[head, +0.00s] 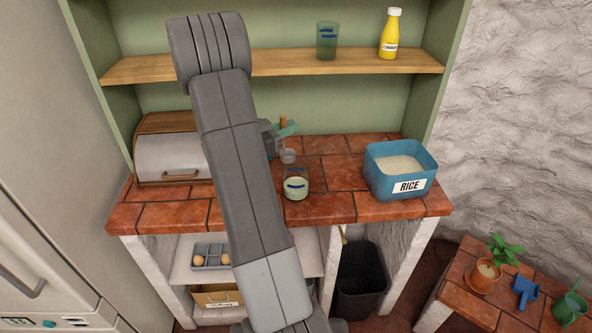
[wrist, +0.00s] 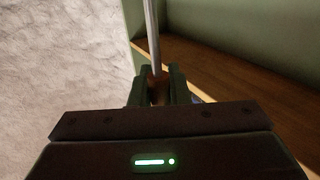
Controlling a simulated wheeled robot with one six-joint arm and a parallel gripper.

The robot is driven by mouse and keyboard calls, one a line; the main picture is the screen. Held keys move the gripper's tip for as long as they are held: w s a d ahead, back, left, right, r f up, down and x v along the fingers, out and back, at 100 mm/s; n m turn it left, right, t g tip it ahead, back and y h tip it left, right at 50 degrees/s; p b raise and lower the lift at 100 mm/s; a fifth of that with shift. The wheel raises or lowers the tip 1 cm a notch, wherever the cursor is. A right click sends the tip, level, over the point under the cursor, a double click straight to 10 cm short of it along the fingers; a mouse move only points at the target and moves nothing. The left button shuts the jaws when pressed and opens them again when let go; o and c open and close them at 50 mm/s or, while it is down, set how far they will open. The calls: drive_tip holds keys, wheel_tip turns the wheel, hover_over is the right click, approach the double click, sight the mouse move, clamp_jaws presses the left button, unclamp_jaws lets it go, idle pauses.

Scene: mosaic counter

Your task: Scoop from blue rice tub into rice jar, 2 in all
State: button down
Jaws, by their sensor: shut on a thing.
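The blue rice tub (head: 399,184), labelled RICE, stands at the right of the counter with white rice in it. A clear jar (head: 296,186) stands left of it near the counter's front, with pale rice inside and blue marks on its side. My gripper (head: 282,133) is partly hidden behind my arm, above and behind the jar. It is shut on the brown handle of a scoop (head: 288,156), whose small bowl is near the jar's top. The wrist view shows the handle (wrist: 157,88) between the fingers and a grey shaft. I cannot tell what the bowl holds.
A bread box (head: 170,158) stands at the counter's left. The shelf above holds a green glass (head: 327,40) and a yellow bottle (head: 390,34). A dark bin (head: 360,285) stands below. The counter between jar and tub is clear.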

drive_tip(key=shift+d, duration=0.1)
drive_tip(key=d+r+b, duration=0.1)
drive_tip(key=d+r, duration=0.2)
drive_tip(key=d, duration=1.5)
drive_tip(key=d+r+b, duration=0.2)
drive_tip(key=d, duration=1.7)
wheel_tip(320, 180, down, 15)
drive_tip(key=b, duration=1.2)
drive_tip(key=shift+a, duration=0.2)
